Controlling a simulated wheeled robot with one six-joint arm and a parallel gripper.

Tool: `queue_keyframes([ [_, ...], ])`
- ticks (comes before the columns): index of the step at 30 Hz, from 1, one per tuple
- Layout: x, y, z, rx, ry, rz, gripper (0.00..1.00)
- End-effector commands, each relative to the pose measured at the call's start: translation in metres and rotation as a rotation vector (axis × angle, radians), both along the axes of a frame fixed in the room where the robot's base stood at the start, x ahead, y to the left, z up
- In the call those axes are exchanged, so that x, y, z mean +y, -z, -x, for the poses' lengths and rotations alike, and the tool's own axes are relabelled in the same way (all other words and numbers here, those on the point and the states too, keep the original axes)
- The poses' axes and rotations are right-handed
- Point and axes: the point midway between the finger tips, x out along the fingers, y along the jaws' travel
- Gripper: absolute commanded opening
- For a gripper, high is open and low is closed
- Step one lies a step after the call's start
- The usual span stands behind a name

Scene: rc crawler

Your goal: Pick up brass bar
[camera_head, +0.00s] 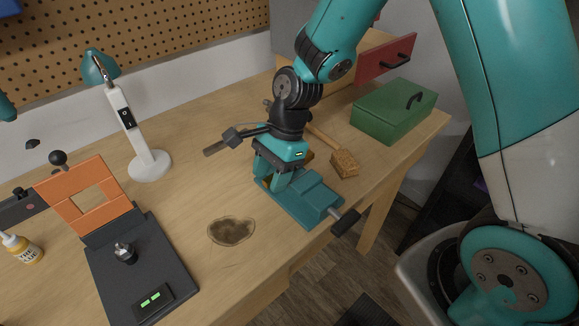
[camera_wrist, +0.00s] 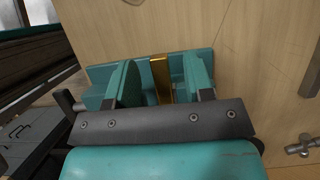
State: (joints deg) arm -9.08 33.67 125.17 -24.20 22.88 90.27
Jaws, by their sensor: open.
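The brass bar (camera_wrist: 161,79) shows in the wrist view between the two teal fingers of my gripper (camera_wrist: 163,85), with a gap on each side. My gripper is open and the bar is not gripped. The bar is by the teal vise (camera_wrist: 97,75); how the vise holds it is hidden. In the head view my gripper (camera_head: 272,180) points down over the left end of the vise (camera_head: 308,200), and only a small golden patch of the bar (camera_head: 267,184) shows. The fingers hide the rest.
A wooden mallet (camera_head: 343,162) lies just behind the vise. A green toolbox (camera_head: 396,111) stands at the right. A white lamp (camera_head: 149,165), an orange frame on a dark stand (camera_head: 140,262) and a glue bottle (camera_head: 24,249) are at the left. A brown stain (camera_head: 231,231) marks the bench.

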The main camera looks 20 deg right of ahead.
Motion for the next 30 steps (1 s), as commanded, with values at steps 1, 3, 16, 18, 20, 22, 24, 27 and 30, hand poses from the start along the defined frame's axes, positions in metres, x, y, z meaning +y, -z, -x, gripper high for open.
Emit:
queue_keyframes([
  [1,-0.0001,0.0000,-0.0001,0.000,0.000,0.000,0.48],
  [3,0.0000,0.0004,0.0000,0.000,0.000,0.000,0.48],
  [16,0.0000,0.0047,-0.0001,0.000,-0.001,0.000,0.48],
  [18,-0.0001,0.0047,-0.0001,0.000,-0.001,0.000,0.48],
  [20,-0.0001,0.0047,-0.0001,0.000,0.000,0.000,0.48],
  [22,0.0000,0.0047,-0.0001,0.000,0.000,0.000,0.36],
  [24,-0.0001,0.0047,-0.0001,0.000,0.000,0.000,0.20],
  [27,-0.0001,0.0047,-0.0001,0.000,0.000,0.000,0.00],
  [30,-0.0001,0.0045,-0.0001,0.000,0.000,0.000,0.00],
])
